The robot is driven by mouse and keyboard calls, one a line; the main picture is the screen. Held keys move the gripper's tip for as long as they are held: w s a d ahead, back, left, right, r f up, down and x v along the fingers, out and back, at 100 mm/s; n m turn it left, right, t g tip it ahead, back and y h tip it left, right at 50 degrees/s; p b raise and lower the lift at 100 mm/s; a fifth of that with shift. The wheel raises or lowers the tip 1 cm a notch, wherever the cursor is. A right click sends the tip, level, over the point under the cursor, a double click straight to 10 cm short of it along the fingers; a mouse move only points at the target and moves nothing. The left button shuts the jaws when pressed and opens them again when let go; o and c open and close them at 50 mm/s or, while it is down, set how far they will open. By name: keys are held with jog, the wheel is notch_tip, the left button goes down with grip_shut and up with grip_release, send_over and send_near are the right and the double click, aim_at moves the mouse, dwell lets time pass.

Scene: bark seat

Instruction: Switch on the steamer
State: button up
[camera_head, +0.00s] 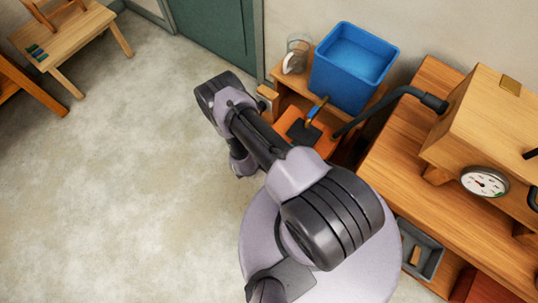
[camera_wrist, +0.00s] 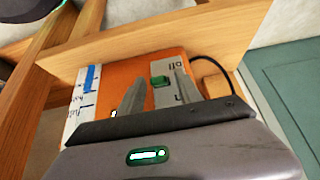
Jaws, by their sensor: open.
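The steamer (camera_head: 301,131) is a low orange box with a dark top part, beside the blue tank in the head view. In the wrist view its orange front (camera_wrist: 118,85) fills the middle, with a white strip marked in blue at its left. A grey panel on it carries a green switch (camera_wrist: 160,81), with "off" lettering to its upper right and partly hidden lettering below. The switch sits toward the "off" end. My gripper (camera_wrist: 161,72) is open and empty, its fingers either side of the switch in the picture. Whether they touch the panel is unclear.
A blue tank (camera_head: 345,85) and a glass jar (camera_head: 297,54) stand on the wooden stand behind. A black hose (camera_head: 385,103) runs to a wooden box (camera_head: 478,128) with a dial (camera_head: 484,182). Wooden boards crowd the gripper in the wrist view. The floor (camera_head: 120,190) at left is clear.

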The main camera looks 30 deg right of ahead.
jog(key=p+v, duration=0.5)
jog(key=v, duration=1.2)
